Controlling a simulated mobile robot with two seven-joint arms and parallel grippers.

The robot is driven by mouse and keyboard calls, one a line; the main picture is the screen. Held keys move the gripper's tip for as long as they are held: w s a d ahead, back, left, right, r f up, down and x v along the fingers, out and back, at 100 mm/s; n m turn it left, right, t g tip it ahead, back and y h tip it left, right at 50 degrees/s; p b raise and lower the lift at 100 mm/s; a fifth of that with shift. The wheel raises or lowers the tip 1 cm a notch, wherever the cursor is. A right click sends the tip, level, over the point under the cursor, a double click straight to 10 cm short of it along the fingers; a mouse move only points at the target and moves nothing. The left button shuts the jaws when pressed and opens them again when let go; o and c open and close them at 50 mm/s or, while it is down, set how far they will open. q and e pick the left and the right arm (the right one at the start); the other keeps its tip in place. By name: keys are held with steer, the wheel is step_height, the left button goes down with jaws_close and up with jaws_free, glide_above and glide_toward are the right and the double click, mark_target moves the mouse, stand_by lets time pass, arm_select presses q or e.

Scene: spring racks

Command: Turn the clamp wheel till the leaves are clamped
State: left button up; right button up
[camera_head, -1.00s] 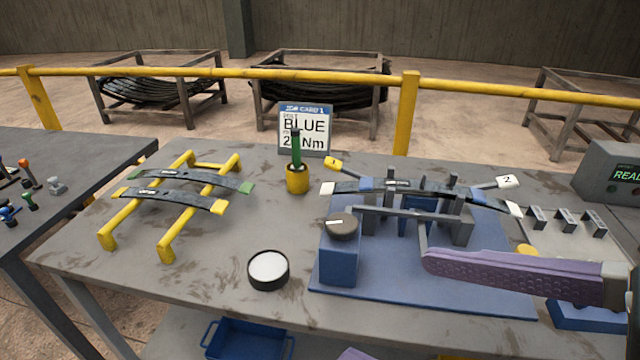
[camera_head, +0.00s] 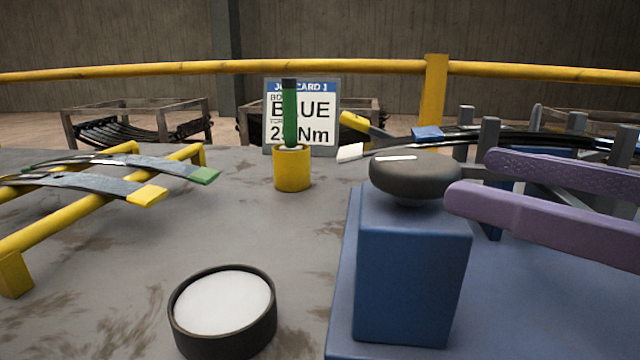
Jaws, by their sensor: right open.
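The clamp wheel (camera_head: 415,178) is a dark round knob with a white mark on top. It sits on a blue block (camera_head: 412,275) right of centre. My right gripper (camera_head: 467,180) comes in from the right with two purple fingers, apart and empty. Its fingertips are close to the wheel's right side; I cannot tell whether they touch it. The dark leaves (camera_head: 490,133) lie across the grey upright posts of the fixture behind, with a blue piece (camera_head: 428,133) on them. The fingers hide part of the fixture. My left gripper is out of view.
A round black tub with white contents (camera_head: 222,305) stands front left of the block. A yellow holder (camera_head: 292,170) with a green tool stands before the job card (camera_head: 325,100). A yellow rack (camera_head: 85,205) with leaves is at left. Bare tabletop lies between.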

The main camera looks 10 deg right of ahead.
mark_target(376, 154)
steer(key=p+x, duration=0.2)
steer(key=x, duration=0.6)
steer(key=shift+w+a+r, duration=0.1)
steer(key=shift+a+r, duration=0.05)
steer(key=shift+a, duration=0.2)
steer(key=shift+w+a+p, duration=0.3)
steer(key=shift+w+a, duration=0.05)
